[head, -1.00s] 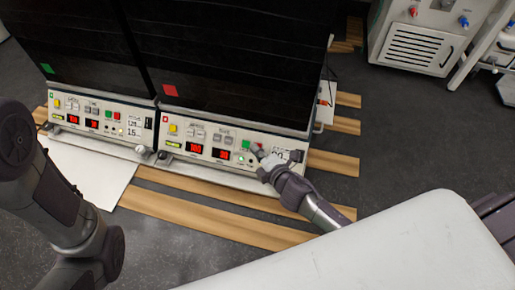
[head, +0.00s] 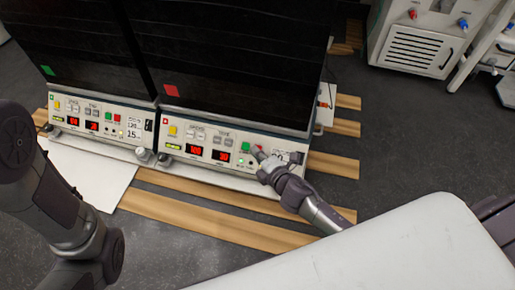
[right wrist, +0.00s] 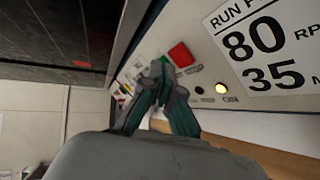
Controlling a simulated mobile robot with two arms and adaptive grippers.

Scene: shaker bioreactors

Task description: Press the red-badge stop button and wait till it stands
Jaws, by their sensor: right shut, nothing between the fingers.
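The red-badge shaker (head: 220,170) is the right one of two units in the head view, with a red square badge (head: 171,91) on its dark lid. Its red stop button (head: 259,148) is partly covered by my right gripper (head: 262,159). The button also shows in the right wrist view (right wrist: 181,55), unobstructed on the panel. My right gripper (right wrist: 161,68) is shut and empty, its fingertips just beside the button; I cannot tell if they touch the panel. A green button (head: 246,147) is left of the red one. My left gripper is out of view.
The green-badge shaker (head: 95,117) stands to the left with its own buttons. A run placard (right wrist: 268,45) and a lit yellow lamp (right wrist: 221,88) are near the stop button. A white surface (head: 400,250) fills the lower right.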

